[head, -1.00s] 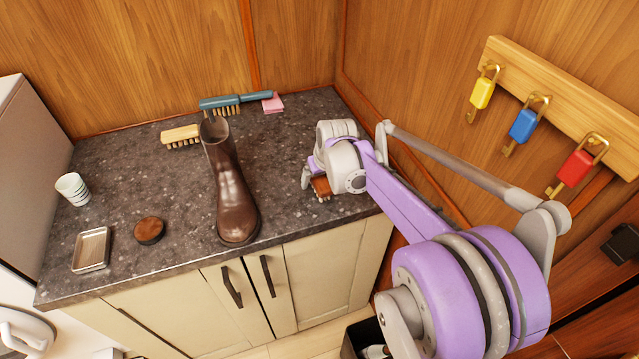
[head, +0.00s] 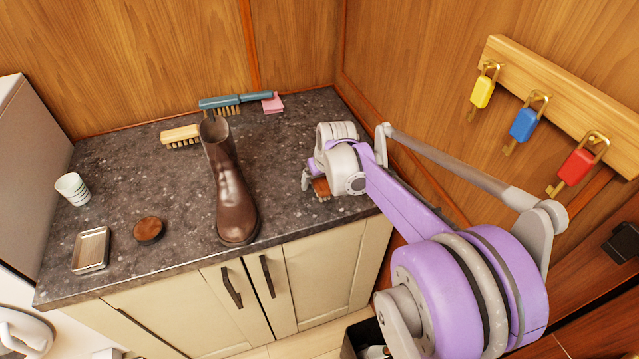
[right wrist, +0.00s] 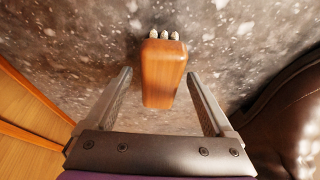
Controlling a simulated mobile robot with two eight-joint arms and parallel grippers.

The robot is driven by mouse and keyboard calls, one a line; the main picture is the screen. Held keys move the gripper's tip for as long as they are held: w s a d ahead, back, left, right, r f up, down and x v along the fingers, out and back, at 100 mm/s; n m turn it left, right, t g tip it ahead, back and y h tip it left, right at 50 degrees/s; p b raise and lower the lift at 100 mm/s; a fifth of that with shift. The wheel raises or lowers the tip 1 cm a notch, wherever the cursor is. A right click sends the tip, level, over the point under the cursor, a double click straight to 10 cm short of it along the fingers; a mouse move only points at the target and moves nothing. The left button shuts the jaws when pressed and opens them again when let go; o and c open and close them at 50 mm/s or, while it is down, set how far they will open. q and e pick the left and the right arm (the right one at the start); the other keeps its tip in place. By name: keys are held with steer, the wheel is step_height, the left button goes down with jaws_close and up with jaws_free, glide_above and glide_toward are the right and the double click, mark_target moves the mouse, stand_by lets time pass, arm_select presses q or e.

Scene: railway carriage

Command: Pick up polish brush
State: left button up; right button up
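A small brown wooden brush (head: 321,187) with pale bristle tufts is on the dark counter, right of the boot, partly hidden by my right gripper in the head view. In the right wrist view the brush (right wrist: 163,75) lies between the two fingers, its far end reaching past the fingertips. My right gripper (right wrist: 158,74) is open, with a gap on each side of the brush. In the head view it is low over the counter's right part (head: 311,182). My left gripper is not in view.
A brown boot (head: 230,185) stands left of my right gripper. Behind are a tan brush (head: 181,135), a blue-handled brush (head: 235,100) and a pink cloth (head: 272,103). A cup (head: 72,188), round tin (head: 149,229) and metal tray (head: 91,250) are left. Padlocks hang at right.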

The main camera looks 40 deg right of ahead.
mark_target(319, 179)
jaws_close()
stand_by(0.3)
step_height(319, 179, up, 11)
steer(key=shift+f+p, duration=0.2)
steer(key=shift+p, duration=0.25)
steer(key=c, duration=0.6)
jaws_free()
steer(key=c, duration=0.7)
steer(key=shift+a, duration=0.1)
